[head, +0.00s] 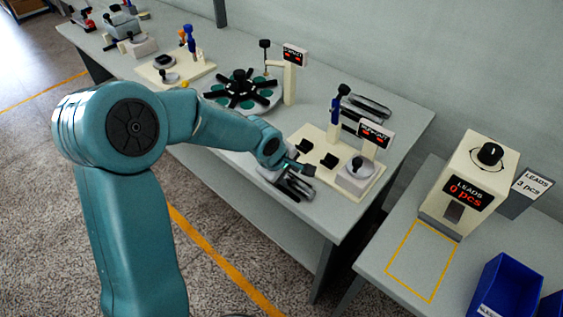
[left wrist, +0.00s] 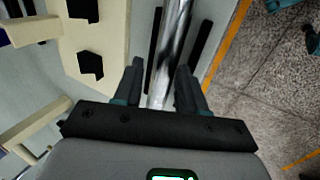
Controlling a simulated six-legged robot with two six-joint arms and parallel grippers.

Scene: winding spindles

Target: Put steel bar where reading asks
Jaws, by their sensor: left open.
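My left gripper (head: 304,169) is open at the front edge of the bench, beside a cream fixture (head: 317,143) with two black blocks. In the left wrist view its spread fingers (left wrist: 160,78) stand on either side of a shiny steel bar (left wrist: 174,40). The bar lies between two dark strips; I cannot tell whether the fingers touch it. In the head view the bar and its holder (head: 294,187) are partly hidden by the gripper. A small red-lit display (head: 375,133) stands on the fixture; its text is too small to read. My right gripper is not in view.
A rack with dark and shiny bars (head: 368,104) lies behind the fixture. A round turntable (head: 243,92) stands left. At right are a LEADS counter showing 0 pcs (head: 466,190), a yellow-outlined area (head: 421,262) that is empty, and a blue bin (head: 509,285).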

